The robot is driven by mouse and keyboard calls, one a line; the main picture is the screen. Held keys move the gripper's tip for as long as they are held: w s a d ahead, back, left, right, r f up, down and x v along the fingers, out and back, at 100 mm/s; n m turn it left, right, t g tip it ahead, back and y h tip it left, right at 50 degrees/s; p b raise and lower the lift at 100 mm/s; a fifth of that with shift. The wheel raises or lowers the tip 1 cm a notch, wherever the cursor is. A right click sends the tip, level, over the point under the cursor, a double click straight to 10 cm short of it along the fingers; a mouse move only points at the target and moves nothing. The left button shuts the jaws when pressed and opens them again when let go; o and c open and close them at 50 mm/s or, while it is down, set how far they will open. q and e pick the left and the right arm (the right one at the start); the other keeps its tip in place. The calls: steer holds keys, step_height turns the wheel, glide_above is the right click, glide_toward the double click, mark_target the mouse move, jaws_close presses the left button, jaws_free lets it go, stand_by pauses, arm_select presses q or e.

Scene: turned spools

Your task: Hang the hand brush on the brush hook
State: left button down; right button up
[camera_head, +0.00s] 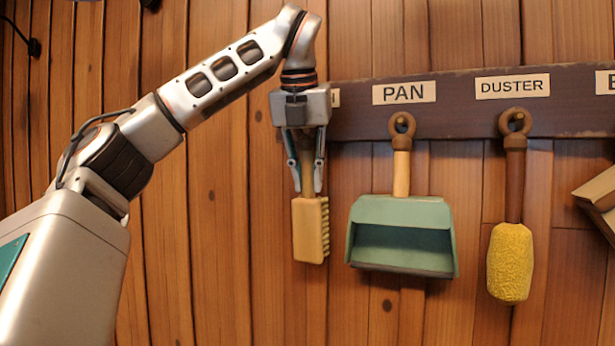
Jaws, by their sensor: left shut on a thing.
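The hand brush (309,230) has a pale wooden block with yellowish bristles on its right side. It hangs down, roughly upright, from my left gripper (305,188). The left gripper points downward and is shut on the brush's handle, above the block. The top of the handle is hidden behind the gripper body. The brush hook is not visible; my left gripper and wrist cover the left end of the rack, where only the edge of a label (336,97) shows. I cannot tell whether the brush touches a hook. My right gripper is not in view.
A dark rack board (455,118) runs along the plank wall. A green dustpan (402,215) hangs under the PAN label (404,92), close right of the brush. A yellow duster (510,262) hangs under the DUSTER label (512,86). A wooden object (597,196) is cut off at the right edge.

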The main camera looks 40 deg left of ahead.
arm_select(q)
steer(key=shift+f, duration=0.15)
steer(key=c, duration=1.8)
jaws_free()
steer(key=shift+c, duration=0.2)
steer(key=v, duration=1.2)
steer(key=shift+w, duration=0.1)
